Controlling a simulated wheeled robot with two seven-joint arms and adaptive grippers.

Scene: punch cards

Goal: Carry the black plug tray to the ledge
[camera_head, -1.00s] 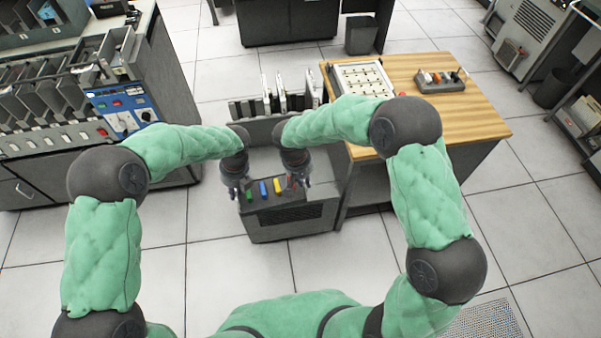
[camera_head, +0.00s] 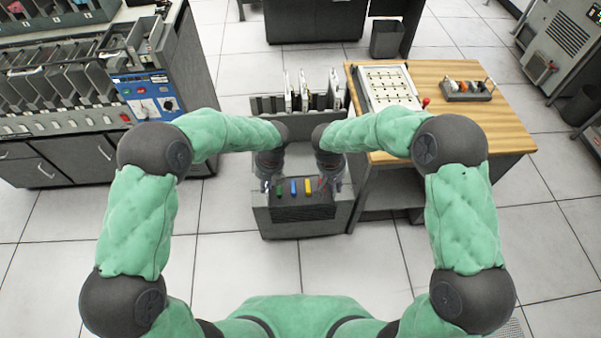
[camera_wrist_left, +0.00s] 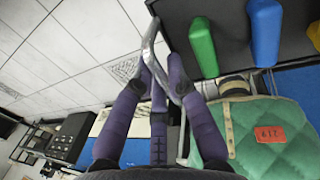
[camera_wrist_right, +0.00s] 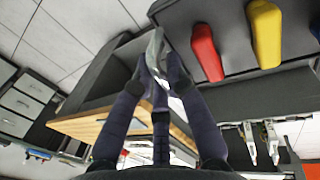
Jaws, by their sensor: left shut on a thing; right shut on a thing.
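The black plug tray (camera_head: 301,197) is low in front of me in the head view, with green, blue, yellow and red plugs in a row. My left gripper (camera_head: 266,184) is shut on the metal handle at its left end, and the handle (camera_wrist_left: 150,45) shows in the left wrist view. My right gripper (camera_head: 329,179) is shut on the handle at the right end, seen in the right wrist view (camera_wrist_right: 155,50). The tray appears level, over a low grey unit with a vented front (camera_head: 303,222). I cannot tell whether it touches the unit, or which surface is the ledge.
A wooden-topped table (camera_head: 440,125) stands close on the right, bearing a panel (camera_head: 388,85) and another plug tray (camera_head: 468,90). A card rack (camera_head: 265,122) stands behind my grippers. A large card machine (camera_head: 150,100) is at left.

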